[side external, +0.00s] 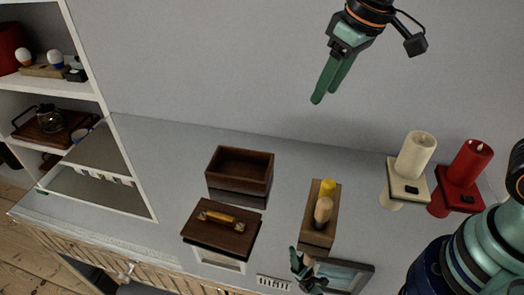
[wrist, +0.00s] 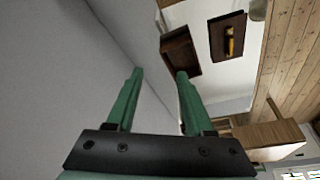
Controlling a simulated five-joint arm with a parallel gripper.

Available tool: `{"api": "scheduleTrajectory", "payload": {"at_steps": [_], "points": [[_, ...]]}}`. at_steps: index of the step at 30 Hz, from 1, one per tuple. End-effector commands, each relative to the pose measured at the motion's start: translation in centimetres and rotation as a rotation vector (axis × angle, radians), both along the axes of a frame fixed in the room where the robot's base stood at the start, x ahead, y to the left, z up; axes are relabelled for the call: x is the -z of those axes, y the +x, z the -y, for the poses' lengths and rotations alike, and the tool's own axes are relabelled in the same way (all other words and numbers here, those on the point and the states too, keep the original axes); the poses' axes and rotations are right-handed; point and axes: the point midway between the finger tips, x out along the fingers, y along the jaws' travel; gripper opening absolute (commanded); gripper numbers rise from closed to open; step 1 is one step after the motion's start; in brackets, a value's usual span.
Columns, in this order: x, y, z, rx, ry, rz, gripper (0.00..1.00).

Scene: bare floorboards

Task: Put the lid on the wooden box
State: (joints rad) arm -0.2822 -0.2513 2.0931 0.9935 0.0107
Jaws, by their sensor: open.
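The wooden box (side external: 240,168) is dark brown, open at the top and empty, on the grey counter in the side external view. It also shows in the wrist view (wrist: 176,52), partly behind a finger. The lid (side external: 205,236) is a dark brown flat square with a yellow-brown handle (side external: 221,217). It lies apart from the box, just in front of it, and shows at the upper right of the wrist view (wrist: 220,43). My gripper (side external: 325,95) has green fingers and is high above the counter, right of the box. It is open and empty, with its fingers apart in the wrist view (wrist: 160,73).
A wooden tray with yellow and tan pieces (side external: 312,240) stands right of the lid. A cream candle (side external: 416,155) and a red candle (side external: 470,163) stand on holders at the right. A white shelf (side external: 88,62) rises at the left. A dark picture frame (side external: 350,275) lies near the front edge.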

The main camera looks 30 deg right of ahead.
Motion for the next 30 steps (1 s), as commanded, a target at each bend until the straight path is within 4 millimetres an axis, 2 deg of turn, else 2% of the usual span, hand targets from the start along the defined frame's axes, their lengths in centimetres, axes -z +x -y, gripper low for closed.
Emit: {"api": "scheduleTrajectory", "payload": {"at_steps": [1, 5, 9, 15, 18, 23, 26, 30], "points": [[0.5, 0.7, -1.9, -0.042, -0.009, -0.029, 0.53], [1.8, 2.0, -6.4, -0.135, -0.03, -0.088, 0.53], [3.9, 2.6, -11.6, -0.234, -0.062, -0.15, 0.53], [7.6, 2.1, -18.5, -0.361, -0.111, -0.225, 0.53], [9.2, 1.5, -20.8, -0.404, -0.131, -0.25, 0.53], [10.6, 0.9, -22.6, -0.438, -0.148, -0.27, 0.53], [11.4, 0.8, -22.8, -0.443, -0.151, -0.273, 0.53], [13.6, 0.8, -22.7, -0.442, -0.152, -0.275, 0.53]]}}
